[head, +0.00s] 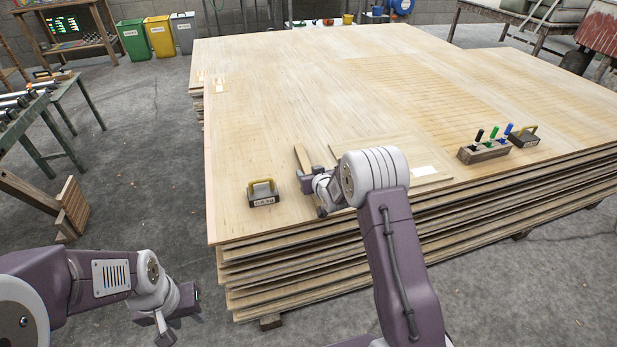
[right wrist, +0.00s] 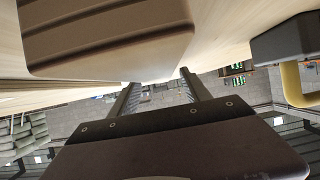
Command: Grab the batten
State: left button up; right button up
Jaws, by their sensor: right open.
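The batten (head: 303,158) appears to be the short, light wooden strip lying on the veneer stack, close to my right gripper. My right gripper (head: 311,194) is open above the near part of the stack, its fingers spread and nothing visible between them. In the right wrist view its two fingers (right wrist: 158,89) point away, apart and empty. A brown grooved shape (right wrist: 105,38) fills the upper left of that view; I cannot tell whether it is the batten. My left gripper (head: 178,318) hangs over the floor left of the stack; its jaw opening is unclear.
A weight with a yellow handle (head: 263,193) stands left of my right gripper; it also shows in the wrist view (right wrist: 285,45). A wooden marker holder (head: 484,152) and another weight (head: 524,138) stand at the right. The veneer stack (head: 300,90) has a wide clear top.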

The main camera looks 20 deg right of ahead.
jog(key=shift+w+f, duration=0.15)
jog(key=shift+w, duration=0.2)
grip_shut()
jog(key=shift+r, duration=0.2)
jog(key=r, duration=0.1)
jog(key=r+p, duration=0.1)
jog(key=r, duration=0.1)
jog(key=r+p, duration=0.1)
jog(key=shift+w+d+r, duration=0.1)
jog(key=shift+d+r, duration=0.25)
jog(key=shift+r, duration=0.05)
jog(key=w+d+r+p, duration=0.4)
jog(key=d+r+p, duration=0.1)
jog(key=d, duration=0.5)
jog(key=shift+w+r+p, duration=0.35)
jog(key=shift+r, duration=0.2)
